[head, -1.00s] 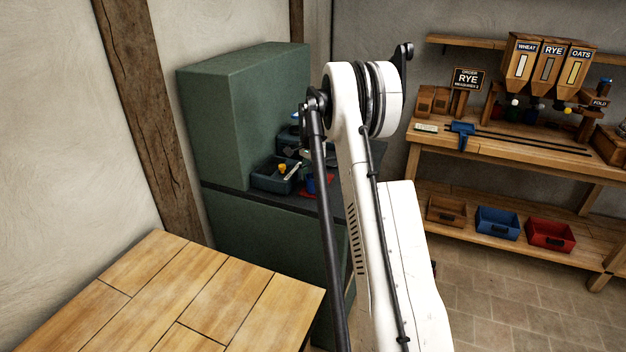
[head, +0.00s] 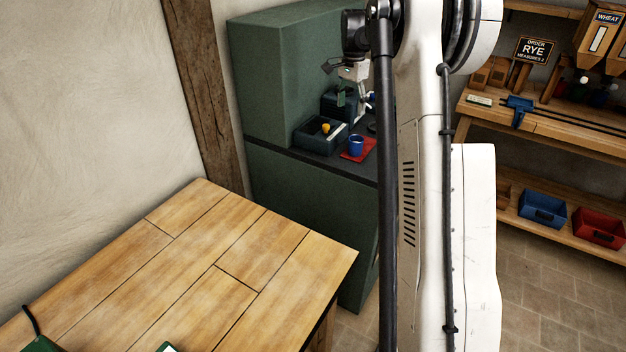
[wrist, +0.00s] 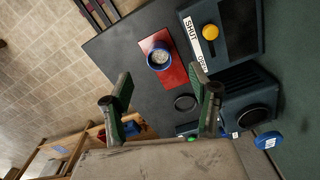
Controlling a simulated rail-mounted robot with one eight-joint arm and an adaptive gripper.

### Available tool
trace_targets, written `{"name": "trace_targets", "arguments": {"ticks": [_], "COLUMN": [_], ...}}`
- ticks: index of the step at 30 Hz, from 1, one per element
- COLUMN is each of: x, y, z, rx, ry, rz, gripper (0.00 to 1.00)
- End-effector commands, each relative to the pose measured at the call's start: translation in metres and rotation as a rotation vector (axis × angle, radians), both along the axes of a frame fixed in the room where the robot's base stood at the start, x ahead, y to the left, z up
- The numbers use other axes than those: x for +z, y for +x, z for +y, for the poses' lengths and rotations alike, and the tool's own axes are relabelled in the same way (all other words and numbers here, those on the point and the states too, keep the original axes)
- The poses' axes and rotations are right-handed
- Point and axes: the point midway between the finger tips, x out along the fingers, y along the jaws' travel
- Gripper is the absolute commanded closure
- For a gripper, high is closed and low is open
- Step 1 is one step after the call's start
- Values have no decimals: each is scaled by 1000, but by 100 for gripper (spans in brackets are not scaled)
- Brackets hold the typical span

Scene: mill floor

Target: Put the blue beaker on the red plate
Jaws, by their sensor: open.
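The blue beaker (head: 356,146) stands upright on the red plate (head: 368,148) on the dark counter of the green cabinet. In the wrist view the beaker (wrist: 159,57) sits near one end of the red plate (wrist: 172,73), with pale contents inside. My gripper (head: 352,92) is above the counter, behind and above the beaker. In the wrist view my gripper (wrist: 165,96) is open, its two green-padded fingers apart with nothing between them. The beaker is beyond the fingertips, and nothing touches it.
A dark box with a yellow knob (wrist: 210,32) and a "SHUT/OPEN" label stands beside the plate. A black ring (wrist: 185,102) and another dark unit (wrist: 252,112) are close by. A wooden table (head: 200,270) is at front left; a workbench with blue (head: 542,208) and red bins (head: 598,228) is at right.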

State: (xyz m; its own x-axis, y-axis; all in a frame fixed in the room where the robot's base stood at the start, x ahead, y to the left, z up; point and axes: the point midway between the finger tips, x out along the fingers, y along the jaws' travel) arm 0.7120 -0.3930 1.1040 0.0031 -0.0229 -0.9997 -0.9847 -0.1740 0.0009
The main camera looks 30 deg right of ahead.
Motion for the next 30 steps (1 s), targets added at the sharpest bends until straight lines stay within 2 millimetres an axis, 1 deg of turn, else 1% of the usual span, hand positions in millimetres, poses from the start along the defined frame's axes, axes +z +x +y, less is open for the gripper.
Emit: {"name": "trace_targets", "arguments": {"ticks": [1,6,11,15,17,22,26,30], "x": [13,48,75,92,98,108,109,105], "y": [-5,-22,-46,-73,-85,-124,-157,-193], "z": [18,74,125,168,185,232,265,297], "rx": [40,189,329,448,500,644,754,871], "ry": [-7,-39,-71,-101,-115,-156,-187,-225], "rz": [-13,-67,-117,-161,-179,-231,-269,-313], "gripper": [43,43,43,43,43,43,43,43]}}
